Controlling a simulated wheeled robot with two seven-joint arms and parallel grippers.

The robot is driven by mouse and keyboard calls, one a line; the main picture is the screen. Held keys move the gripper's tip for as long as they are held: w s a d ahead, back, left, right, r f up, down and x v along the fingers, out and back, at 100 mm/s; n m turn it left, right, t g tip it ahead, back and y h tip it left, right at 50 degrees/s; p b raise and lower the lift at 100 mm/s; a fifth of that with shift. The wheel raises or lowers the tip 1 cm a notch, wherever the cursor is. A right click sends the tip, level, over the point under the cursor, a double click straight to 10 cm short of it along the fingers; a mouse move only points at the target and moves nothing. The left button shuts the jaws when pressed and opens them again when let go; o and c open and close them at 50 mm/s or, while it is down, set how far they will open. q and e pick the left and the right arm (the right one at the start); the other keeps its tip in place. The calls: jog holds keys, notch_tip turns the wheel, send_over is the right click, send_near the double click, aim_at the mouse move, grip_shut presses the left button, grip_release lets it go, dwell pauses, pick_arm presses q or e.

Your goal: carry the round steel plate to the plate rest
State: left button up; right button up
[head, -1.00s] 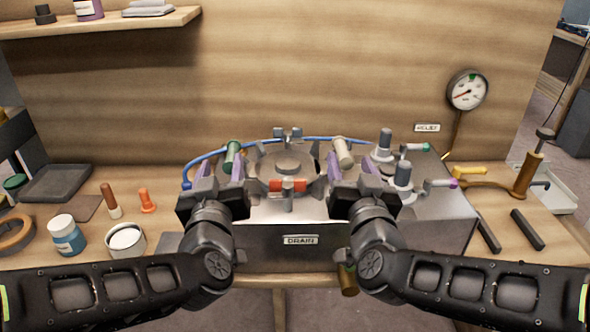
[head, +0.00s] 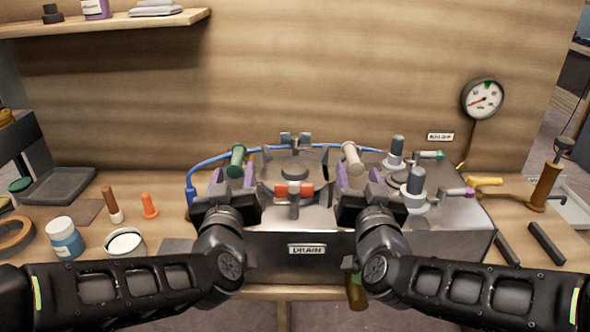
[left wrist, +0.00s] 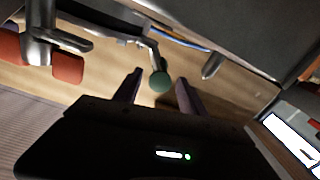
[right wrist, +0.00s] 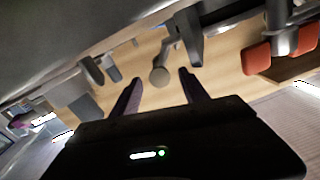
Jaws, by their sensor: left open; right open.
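The round steel plate (head: 268,171) lies on top of the steel box labelled DRAIN (head: 270,245), with clamps around its rim. A green handle (head: 237,160) stands at its left and a beige handle (head: 352,158) at its right. My left gripper (head: 233,178) is open near the green handle; in the left wrist view the green knob (left wrist: 160,81) appears between the fingertips. My right gripper (head: 358,178) is open near the beige handle; its knob (right wrist: 160,76) appears between the fingertips in the right wrist view. Neither gripper visibly grasps anything. I cannot identify the plate rest.
A red-orange clamp knob (head: 293,189) sits at the plate's front. Valves (head: 415,184) stand right of it, with a gauge (head: 483,99) on the wall. A blue hose (head: 205,165) runs behind. Jars (head: 65,238) and a dark tray (head: 62,186) are at left.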

aim_at(237, 155)
pick_arm(q)
jog(key=shift+w+a, duration=0.15)
jog(key=shift+w, duration=2.65)
pick_arm(e)
jog(key=shift+w+a, duration=0.1)
jog(key=shift+w, duration=2.65)
pick_arm(q)
grip_shut()
pick_arm(e)
grip_shut()
pick_arm(q)
jog(key=shift+r, duration=0.25)
pick_arm(e)
jog(key=shift+r, duration=0.25)
